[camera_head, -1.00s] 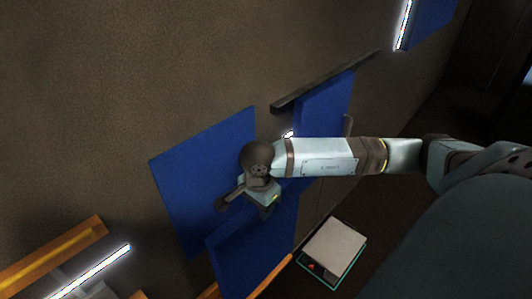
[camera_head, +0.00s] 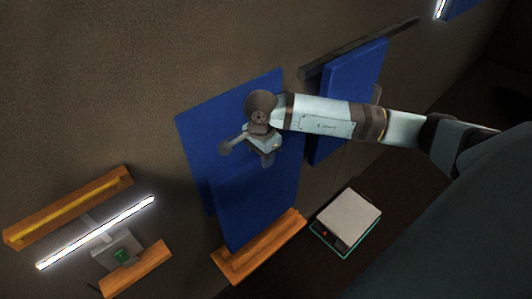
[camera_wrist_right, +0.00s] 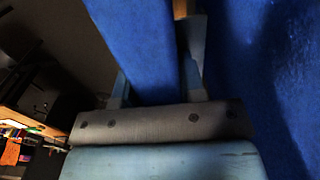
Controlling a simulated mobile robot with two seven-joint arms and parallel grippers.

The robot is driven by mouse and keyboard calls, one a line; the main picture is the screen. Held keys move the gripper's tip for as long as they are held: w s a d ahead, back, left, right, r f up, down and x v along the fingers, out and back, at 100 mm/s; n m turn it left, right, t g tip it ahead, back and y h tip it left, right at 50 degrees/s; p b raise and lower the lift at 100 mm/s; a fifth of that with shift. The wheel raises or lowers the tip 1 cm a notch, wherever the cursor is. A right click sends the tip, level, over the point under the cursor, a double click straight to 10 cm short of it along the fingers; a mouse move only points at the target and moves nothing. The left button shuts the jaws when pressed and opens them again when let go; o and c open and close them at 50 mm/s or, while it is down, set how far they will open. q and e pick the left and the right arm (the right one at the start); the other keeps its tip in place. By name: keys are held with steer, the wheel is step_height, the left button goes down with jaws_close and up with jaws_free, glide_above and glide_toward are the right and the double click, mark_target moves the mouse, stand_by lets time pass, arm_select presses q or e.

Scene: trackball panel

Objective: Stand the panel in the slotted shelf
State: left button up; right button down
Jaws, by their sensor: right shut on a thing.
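My right gripper (camera_head: 266,157) is shut on a blue panel (camera_head: 250,208), holding it near its top edge. In the right wrist view the panel (camera_wrist_right: 140,40) passes between the two fingers (camera_wrist_right: 158,88). The panel stands roughly upright in front of a larger blue board (camera_head: 207,125) on the wall. Its lower edge is at an orange slotted shelf (camera_head: 238,265); I cannot tell whether it sits in the slot or just above it. My left gripper is not in view.
Another blue panel (camera_head: 350,85) stands to the right under a dark rail (camera_head: 360,48). A white-topped box (camera_head: 349,217) lies right of the shelf. Orange rails (camera_head: 65,207) and a lit bar (camera_head: 95,233) are at the left. The brown wall between is bare.

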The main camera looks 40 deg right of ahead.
mark_target(263, 180)
step_height(263, 180, down, 7)
steer(key=b, duration=0.5)
steer(key=shift+b, duration=0.4)
steer(key=shift+f, duration=0.25)
steer(key=shift+f+b, duration=1.45)
steer(key=shift+b, duration=0.2)
stand_by(0.5)
steer(key=c, duration=0.6)
jaws_free()
steer(key=shift+s, duration=0.1)
step_height(263, 180, up, 14)
steer(key=shift+f+b, duration=0.1)
steer(key=shift+b, duration=0.6)
